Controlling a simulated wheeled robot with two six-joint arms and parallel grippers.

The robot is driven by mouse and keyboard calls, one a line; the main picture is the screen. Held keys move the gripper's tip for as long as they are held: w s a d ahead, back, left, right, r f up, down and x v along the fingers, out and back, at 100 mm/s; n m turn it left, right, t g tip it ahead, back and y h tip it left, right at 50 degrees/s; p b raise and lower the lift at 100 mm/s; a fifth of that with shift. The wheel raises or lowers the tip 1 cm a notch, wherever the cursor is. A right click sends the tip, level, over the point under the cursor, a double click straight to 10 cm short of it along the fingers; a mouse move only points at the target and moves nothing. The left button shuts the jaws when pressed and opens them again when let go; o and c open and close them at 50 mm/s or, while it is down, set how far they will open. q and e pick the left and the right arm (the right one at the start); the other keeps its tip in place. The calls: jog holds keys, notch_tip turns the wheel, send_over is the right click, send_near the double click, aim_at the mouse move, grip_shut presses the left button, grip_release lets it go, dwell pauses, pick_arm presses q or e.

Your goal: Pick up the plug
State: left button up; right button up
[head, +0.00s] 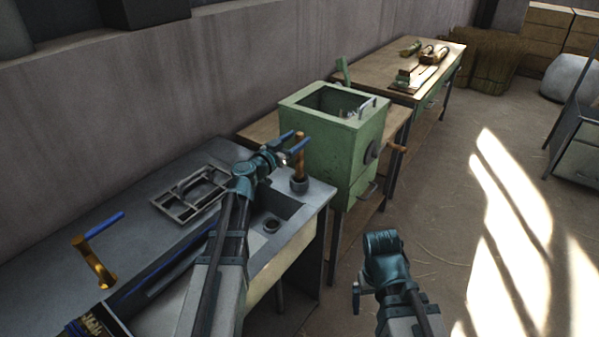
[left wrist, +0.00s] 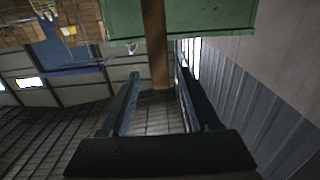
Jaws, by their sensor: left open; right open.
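The plug (head: 299,165) has an upright brown wooden handle and a dark round base. It stands on the rim at the right end of the grey sink counter (head: 140,225). My left gripper (head: 297,140) is open at the top of the handle. In the left wrist view the brown handle of the plug (left wrist: 155,45) shows between the two spread fingers of my left gripper (left wrist: 158,82). I cannot tell whether the fingers touch it. My right gripper (head: 357,297) is open and empty, low over the floor, with only part of its fingers showing.
The sink basin has a round drain (head: 271,226). A green box machine (head: 335,150) stands just behind the plug. A metal frame (head: 190,195) and a brass piece with a blue handle (head: 95,260) lie on the counter. The floor (head: 450,200) at right is clear.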

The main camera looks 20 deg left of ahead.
pick_arm(q)
jog(key=shift+x, duration=1.1)
jog(key=shift+s+a, duration=0.1)
grip_shut()
dwell(0.4)
